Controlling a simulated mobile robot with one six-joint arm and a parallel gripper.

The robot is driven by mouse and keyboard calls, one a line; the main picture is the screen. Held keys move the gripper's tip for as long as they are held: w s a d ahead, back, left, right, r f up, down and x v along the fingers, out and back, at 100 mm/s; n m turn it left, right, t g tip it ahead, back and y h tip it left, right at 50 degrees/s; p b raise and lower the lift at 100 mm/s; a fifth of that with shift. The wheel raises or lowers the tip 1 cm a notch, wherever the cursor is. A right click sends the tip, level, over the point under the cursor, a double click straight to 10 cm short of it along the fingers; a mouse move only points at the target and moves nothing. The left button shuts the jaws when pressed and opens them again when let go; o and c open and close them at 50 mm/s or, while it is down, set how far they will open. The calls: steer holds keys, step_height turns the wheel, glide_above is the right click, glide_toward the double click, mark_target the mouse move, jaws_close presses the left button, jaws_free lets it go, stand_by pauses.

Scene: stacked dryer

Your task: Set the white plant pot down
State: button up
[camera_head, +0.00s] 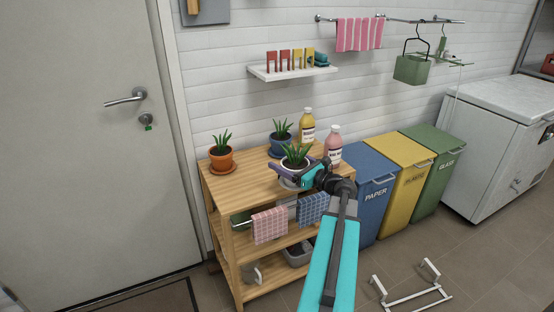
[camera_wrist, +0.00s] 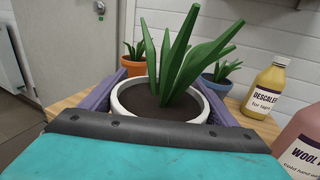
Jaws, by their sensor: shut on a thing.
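The white plant pot (camera_wrist: 122,103), with dark soil and a green spiky plant, is between the purple fingers of my gripper (camera_wrist: 160,88). The fingers grip it at either side just under the rim, and it looks upright. In the head view my gripper (camera_head: 294,168) holds the pot at the front right of the wooden shelf's top (camera_head: 238,188). A pale round shape shows below the fingers. My gripper hides much of the pot's lower part, so I cannot tell whether its base touches anything.
An orange pot (camera_head: 221,159) stands at the left of the top and a blue pot (camera_head: 281,145) behind. A yellow bottle (camera_head: 307,127) and a pink bottle (camera_head: 334,148) stand at the back right. The top's front left is clear. Bins (camera_head: 400,170) stand to the right.

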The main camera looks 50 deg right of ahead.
steer(key=shift+s+r, duration=0.15)
steer(key=shift+s, duration=0.5)
steer(key=shift+w+a, duration=0.1)
steer(key=shift+a, duration=0.05)
steer(key=w+a+r+n+g+y+p, duration=0.1)
steer(key=w+a+n+y+p, duration=0.2)
steer(key=w+a, duration=0.75)
steer(key=w+a+n+g+y+p, duration=0.1)
steer(key=w+a+n+y, duration=0.4)
steer(key=a, duration=1.3)
steer(key=a+r+n+g+y+p, duration=0.1)
steer(key=a+n+g+y+p, duration=0.2)
steer(key=a, duration=2.2)
steer(key=g+y, duration=0.2)
steer(key=y, duration=0.2)
steer(key=shift+s+a+g+p, duration=0.25)
steer(key=shift+s+g+p, duration=0.05)
steer(key=shift+s+p, duration=0.05)
steer(key=shift+r, duration=0.1)
